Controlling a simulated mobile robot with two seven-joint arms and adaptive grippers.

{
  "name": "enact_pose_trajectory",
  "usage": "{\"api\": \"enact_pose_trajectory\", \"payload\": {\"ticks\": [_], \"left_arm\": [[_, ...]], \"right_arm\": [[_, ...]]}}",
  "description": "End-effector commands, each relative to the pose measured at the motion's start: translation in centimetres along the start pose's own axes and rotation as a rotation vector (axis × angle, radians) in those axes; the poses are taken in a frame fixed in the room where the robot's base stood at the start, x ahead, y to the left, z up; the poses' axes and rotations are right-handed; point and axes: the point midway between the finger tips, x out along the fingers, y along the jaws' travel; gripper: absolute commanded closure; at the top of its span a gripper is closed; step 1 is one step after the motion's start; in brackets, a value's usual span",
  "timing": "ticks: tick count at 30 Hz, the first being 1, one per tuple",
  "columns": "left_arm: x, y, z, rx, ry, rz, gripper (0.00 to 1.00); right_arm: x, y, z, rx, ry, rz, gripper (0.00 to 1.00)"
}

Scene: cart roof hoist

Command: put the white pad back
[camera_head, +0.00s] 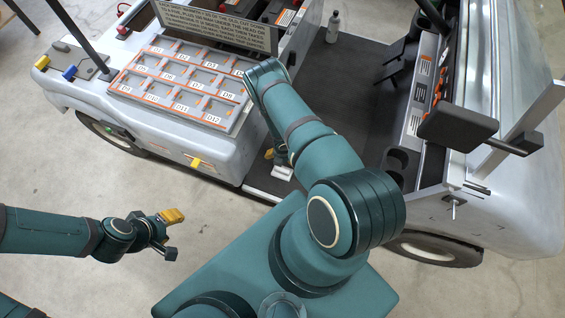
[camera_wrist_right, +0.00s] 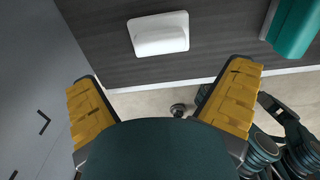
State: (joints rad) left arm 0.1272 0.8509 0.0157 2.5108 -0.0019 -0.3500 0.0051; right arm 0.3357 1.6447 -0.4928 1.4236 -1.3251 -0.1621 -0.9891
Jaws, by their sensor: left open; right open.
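The white pad (camera_wrist_right: 158,34) lies on the dark cart floor (camera_wrist_right: 100,40) in the right wrist view, near the floor's light edge strip. A small white patch (camera_head: 283,173) below my right gripper in the head view looks like the same pad. My right gripper (camera_wrist_right: 162,80) is open, with its yellow fingers spread and nothing between them; the pad lies beyond the fingertips, apart from them. In the head view the right gripper (camera_head: 271,155) is partly hidden by my arm. My left gripper (camera_head: 174,236) is open and empty over the concrete floor at the left.
A panel of labelled, orange-edged compartments (camera_head: 183,80) sits on the cart's left body. A printed sign (camera_head: 215,25) stands behind it. A bottle (camera_head: 333,27) stands on the far cart floor. A black padded arm (camera_head: 457,125) juts out at the right. Concrete in front is clear.

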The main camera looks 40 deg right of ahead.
Motion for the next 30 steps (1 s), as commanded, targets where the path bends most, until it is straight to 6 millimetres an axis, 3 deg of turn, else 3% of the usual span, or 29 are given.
{"api": "enact_pose_trajectory", "payload": {"ticks": [1,6,17,20,23,27,30], "left_arm": [[-0.8,0.3,0.0,0.0,-0.003,0.0,0.51],[-1.5,0.6,-0.1,-0.002,0.0,0.0,0.51],[-1.7,0.6,-0.2,-0.003,0.003,-0.001,0.51],[-1.7,0.6,-0.2,-0.003,0.003,-0.001,0.51],[-1.7,0.6,-0.3,-0.003,0.003,-0.001,0.51],[-1.7,0.6,-0.3,-0.003,0.003,-0.001,0.51],[-1.7,0.6,-0.3,-0.003,0.003,-0.001,0.51]], "right_arm": [[-1.5,0.1,0.0,-0.001,-0.001,0.0,0.0],[-3.7,0.1,0.0,-0.001,0.0,0.001,0.0],[-5.1,0.3,-0.4,0.044,0.007,0.008,0.0],[-7.0,1.6,-2.0,0.23,0.038,0.038,0.0],[-10.8,3.8,-5.2,0.571,0.109,0.08,0.0],[-18.2,7.2,-11.4,1.139,0.251,0.097,0.0],[-23.6,8.2,-15.9,1.501,0.344,0.06,0.0]]}}
